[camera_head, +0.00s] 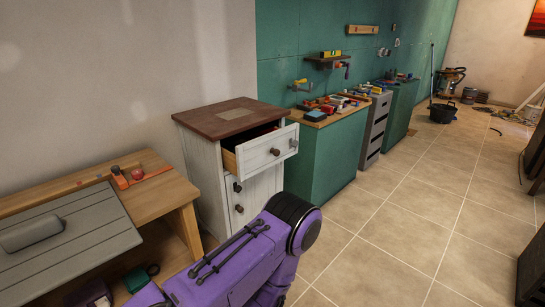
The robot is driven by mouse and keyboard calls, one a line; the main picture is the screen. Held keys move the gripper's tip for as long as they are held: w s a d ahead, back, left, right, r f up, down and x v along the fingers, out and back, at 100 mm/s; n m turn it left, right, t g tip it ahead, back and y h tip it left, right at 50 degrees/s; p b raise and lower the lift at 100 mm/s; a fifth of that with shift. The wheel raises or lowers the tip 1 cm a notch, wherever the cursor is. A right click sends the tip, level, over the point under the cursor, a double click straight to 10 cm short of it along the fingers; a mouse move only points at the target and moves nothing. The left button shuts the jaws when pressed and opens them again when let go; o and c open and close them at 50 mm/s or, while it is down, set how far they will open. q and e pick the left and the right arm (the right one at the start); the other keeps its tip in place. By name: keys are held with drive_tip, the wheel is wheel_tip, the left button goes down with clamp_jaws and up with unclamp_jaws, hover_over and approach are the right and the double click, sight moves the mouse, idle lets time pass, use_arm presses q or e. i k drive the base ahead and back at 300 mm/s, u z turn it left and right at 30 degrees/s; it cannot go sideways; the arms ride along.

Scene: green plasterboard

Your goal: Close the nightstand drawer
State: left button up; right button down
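The nightstand (205,167) is a whitewashed wooden cabinet with a brown top, standing against the wall left of centre. A purple arm of mine (225,265) crosses the bottom of the view in front of the nightstand's lower part. Its dark rounded end is below the drawer and apart from it. No gripper fingers show in this view.
A wooden workbench (165,197) with a grey panel stands left of the nightstand. Green cabinets (325,160) with tools on top and a grey drawer unit (374,130) stand to its right. The tiled floor (400,225) is open at centre right. Dark furniture stands at the right edge.

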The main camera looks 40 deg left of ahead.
sight(258, 152)
drive_tip(key=u, duration=0.35)
drive_tip(key=i, duration=0.75)
drive_tip(key=u, duration=0.6)
